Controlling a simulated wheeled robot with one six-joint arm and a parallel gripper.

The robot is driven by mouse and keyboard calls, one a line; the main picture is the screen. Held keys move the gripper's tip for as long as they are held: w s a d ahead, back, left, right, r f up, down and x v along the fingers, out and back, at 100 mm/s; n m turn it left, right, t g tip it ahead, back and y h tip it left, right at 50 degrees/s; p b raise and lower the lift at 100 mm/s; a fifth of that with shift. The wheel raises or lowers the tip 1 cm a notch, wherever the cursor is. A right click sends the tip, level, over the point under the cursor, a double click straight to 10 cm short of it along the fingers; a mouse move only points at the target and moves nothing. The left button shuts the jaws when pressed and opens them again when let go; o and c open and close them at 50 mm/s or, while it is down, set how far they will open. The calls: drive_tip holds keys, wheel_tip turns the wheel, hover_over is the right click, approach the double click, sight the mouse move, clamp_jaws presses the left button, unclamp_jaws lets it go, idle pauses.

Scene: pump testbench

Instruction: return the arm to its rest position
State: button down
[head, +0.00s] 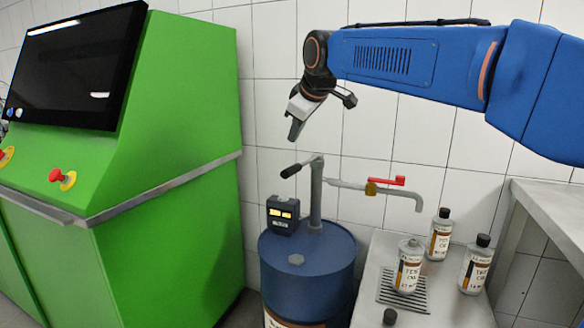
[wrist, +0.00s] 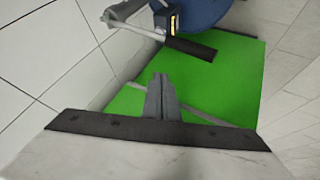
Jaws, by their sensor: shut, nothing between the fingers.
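My blue arm (head: 410,65) reaches in from the right in the head view, held high in front of the tiled wall. My gripper (head: 296,128) hangs at its left end, above the pump handle, apart from it and touching nothing. In the wrist view my gripper (wrist: 161,84) shows its fingers together with nothing between them. The black pump handle (head: 291,170) lies below it in the head view. It also shows beyond the fingertips in the wrist view (wrist: 190,48).
A blue drum (head: 310,265) carries the pump and a small meter (head: 282,214). A red-levered tap (head: 386,181) extends right over a bench with several bottles, one on a drip grate (head: 386,292). A green console (head: 190,110) stands left. A grey table (head: 555,205) is right.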

drive_tip(key=s+d+f+m+g+h, duration=0.1)
drive_tip(key=s+d+f+m, duration=0.2)
drive_tip(key=s+d+f, duration=0.5)
drive_tip(key=s+d+f+m+h, duration=0.1)
drive_tip(key=s+d+f+m, duration=0.35)
drive_tip(key=s+d, duration=0.75)
drive_tip(key=s+d+f+m, duration=0.2)
drive_tip(key=s+d+f, duration=0.4)
drive_tip(key=s+f, duration=0.3)
drive_tip(key=s+d+f+m+g+h, duration=0.1)
drive_tip(key=s+d+f+m, duration=0.2)
drive_tip(key=s+d+f, duration=0.3)
drive_tip(key=s+f, duration=0.3)
drive_tip(key=f, duration=0.1)
drive_tip(key=shift+s+f+g+h, duration=0.25)
drive_tip(key=shift+s+g+h, duration=0.05)
drive_tip(key=shift+s, duration=0.1)
drive_tip(key=shift+m, duration=0.25)
